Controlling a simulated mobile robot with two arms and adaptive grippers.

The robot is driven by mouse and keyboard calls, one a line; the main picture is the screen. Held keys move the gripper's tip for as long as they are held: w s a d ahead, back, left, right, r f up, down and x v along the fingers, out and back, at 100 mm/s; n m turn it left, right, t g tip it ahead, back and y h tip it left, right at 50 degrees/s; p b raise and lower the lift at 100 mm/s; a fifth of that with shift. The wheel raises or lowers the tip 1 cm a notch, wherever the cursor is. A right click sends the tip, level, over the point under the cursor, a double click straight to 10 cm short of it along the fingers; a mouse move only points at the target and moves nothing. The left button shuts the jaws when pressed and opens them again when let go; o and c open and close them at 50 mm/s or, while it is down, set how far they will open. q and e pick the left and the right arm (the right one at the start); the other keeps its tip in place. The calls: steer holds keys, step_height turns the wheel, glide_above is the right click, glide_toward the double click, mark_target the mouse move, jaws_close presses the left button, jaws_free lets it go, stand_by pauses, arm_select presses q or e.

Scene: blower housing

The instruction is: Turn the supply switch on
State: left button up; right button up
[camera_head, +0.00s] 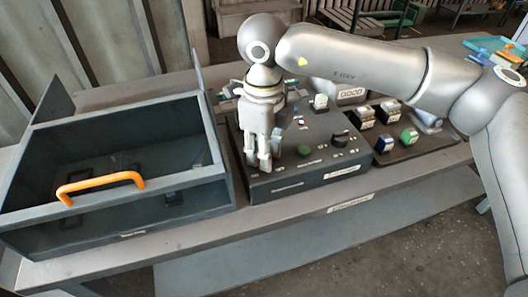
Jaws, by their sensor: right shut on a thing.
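A dark control box (315,170) stands on the bench in the middle. Its sloped top carries a green button (304,150), a black knob (340,140) and small labels too small to read. My right gripper (258,163) reaches down from above onto the box's left front part. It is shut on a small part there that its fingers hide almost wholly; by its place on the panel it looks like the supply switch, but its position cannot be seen. My left gripper is not in view.
An open dark box (50,214) with an orange handle (98,186) stands at left, close to the control box. A dark tray (432,147) with blue and green-topped blocks lies at right. My right arm crosses above the bench (390,180). The bench front strip is clear.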

stand_by(0.3)
steer(key=o, duration=1.1)
steer(key=shift+r, duration=0.1)
step_height(320, 180, up, 12)
steer(key=shift+f, duration=0.1)
